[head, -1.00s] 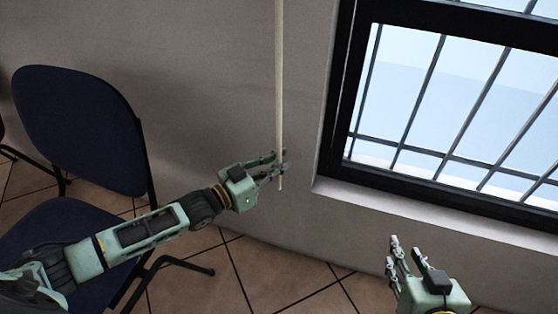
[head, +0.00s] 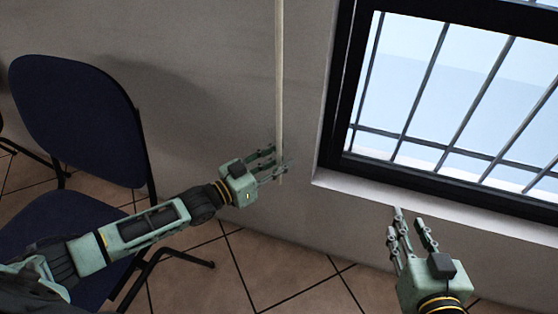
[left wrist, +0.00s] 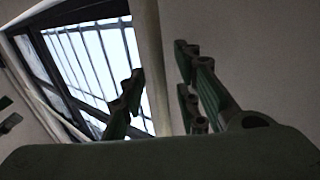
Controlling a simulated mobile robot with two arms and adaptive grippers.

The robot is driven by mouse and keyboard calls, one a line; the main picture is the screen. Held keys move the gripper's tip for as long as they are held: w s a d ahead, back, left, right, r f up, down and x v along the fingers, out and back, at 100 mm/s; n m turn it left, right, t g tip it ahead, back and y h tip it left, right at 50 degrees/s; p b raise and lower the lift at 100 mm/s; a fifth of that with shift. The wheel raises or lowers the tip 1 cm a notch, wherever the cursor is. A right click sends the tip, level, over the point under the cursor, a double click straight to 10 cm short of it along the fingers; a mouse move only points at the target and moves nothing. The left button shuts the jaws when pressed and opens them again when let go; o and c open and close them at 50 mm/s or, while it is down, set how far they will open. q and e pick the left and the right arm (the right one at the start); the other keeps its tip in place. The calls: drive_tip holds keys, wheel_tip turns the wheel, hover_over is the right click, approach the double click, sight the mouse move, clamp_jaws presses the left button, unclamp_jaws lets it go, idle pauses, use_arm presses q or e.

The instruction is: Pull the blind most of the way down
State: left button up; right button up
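A pale, straight cord or rod (head: 279,80) hangs in front of the wall, left of the window (head: 440,100). Its lower end is near my left gripper (head: 272,163). In the left wrist view, the cord (left wrist: 152,60) passes between the spread fingers of my left gripper (left wrist: 160,95), nearer the left finger, with a gap on the right. The left gripper looks open. My right gripper (head: 413,232) is below the window sill, its fingers apart and empty. The blind's fabric is not visible; the part of the window in view is uncovered.
A dark blue chair (head: 80,110) stands at the left, close to my left arm. The window has dark bars and a pale sill (head: 400,200). Tiled floor (head: 285,265) is clear between the two arms.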

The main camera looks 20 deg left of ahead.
use_arm(q)
drive_tip(key=v, duration=1.2)
drive_tip(key=shift+d, duration=0.1)
